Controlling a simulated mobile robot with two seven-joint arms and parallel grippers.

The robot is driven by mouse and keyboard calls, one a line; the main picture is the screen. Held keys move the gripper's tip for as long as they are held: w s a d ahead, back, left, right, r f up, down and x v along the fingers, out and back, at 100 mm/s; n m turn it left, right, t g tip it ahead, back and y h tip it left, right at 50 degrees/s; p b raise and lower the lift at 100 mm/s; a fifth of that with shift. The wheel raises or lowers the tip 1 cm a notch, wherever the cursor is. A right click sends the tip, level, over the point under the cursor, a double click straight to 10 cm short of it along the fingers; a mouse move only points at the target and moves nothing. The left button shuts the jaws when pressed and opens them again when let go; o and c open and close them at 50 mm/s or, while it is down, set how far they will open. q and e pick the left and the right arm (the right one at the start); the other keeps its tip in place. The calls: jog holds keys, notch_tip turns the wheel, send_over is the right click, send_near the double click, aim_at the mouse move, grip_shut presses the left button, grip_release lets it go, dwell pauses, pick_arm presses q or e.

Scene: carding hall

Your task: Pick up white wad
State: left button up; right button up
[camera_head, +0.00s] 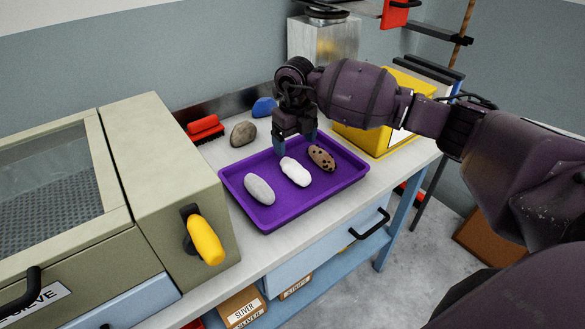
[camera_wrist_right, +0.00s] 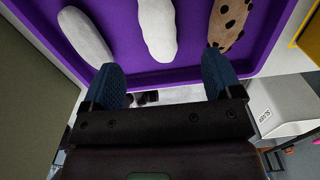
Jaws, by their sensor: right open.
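The white wad (camera_head: 296,172) lies in the middle of the purple tray (camera_head: 268,222), between a light grey wad (camera_head: 259,189) on the left and a brown spotted wad (camera_head: 321,157) on the right. My right gripper (camera_head: 296,146) is above the tray's far side, just behind the white wad, pointing down. In the right wrist view its two blue fingertips (camera_wrist_right: 161,78) are wide apart with nothing between them. The white wad (camera_wrist_right: 157,28) shows ahead of the gap between the fingers. My left gripper is not in view.
Behind the tray are a grey-brown lump (camera_head: 243,134), a red brush (camera_head: 205,128) and a blue item (camera_head: 264,107). A yellow box (camera_head: 372,142) stands right of the tray. A beige machine with a yellow handle (camera_head: 206,241) stands at the left. The bench's front strip is clear.

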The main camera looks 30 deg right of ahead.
aim_at(295, 165)
jog(key=f, duration=0.9)
jog(key=shift+s+f+b, duration=0.2)
jog(key=shift+s+b, duration=0.05)
jog(key=shift+b, duration=0.05)
jog(key=shift+c, duration=0.4)
jog(key=c, duration=0.9)
